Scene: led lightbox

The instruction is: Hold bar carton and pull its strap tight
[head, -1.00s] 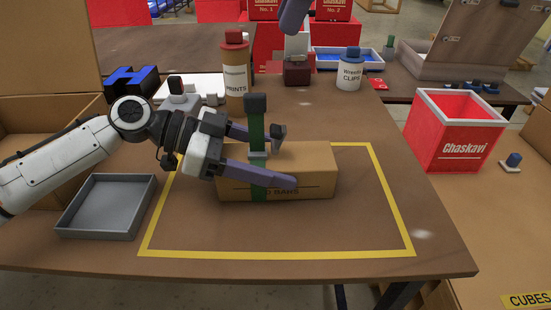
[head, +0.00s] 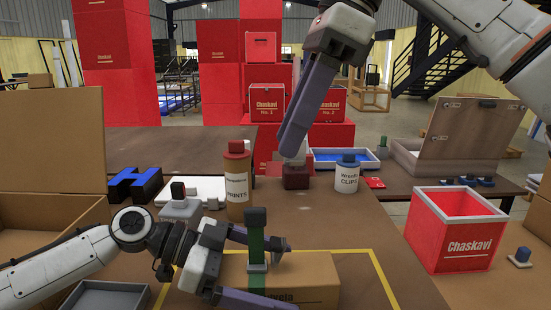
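The brown bar carton (head: 312,272) lies at the bottom middle, its lower part cut off by the picture edge. A green strap (head: 257,246) stands up from its top through a grey buckle (head: 257,268), with a dark block (head: 256,219) at its upper end. My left gripper (head: 275,268) comes from the left with one finger along the far side and one along the near side, closed across the carton by the strap. My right gripper (head: 293,150) hangs from the upper right, pointing down beyond the carton and away from the strap. Its finger gap is hidden.
A brown bottle (head: 237,205), a white clips jar (head: 347,178) and a dark red block (head: 296,180) stand behind the carton. A grey tray (head: 110,296) is at lower left. A red Chaskavi bin (head: 450,240) is at right.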

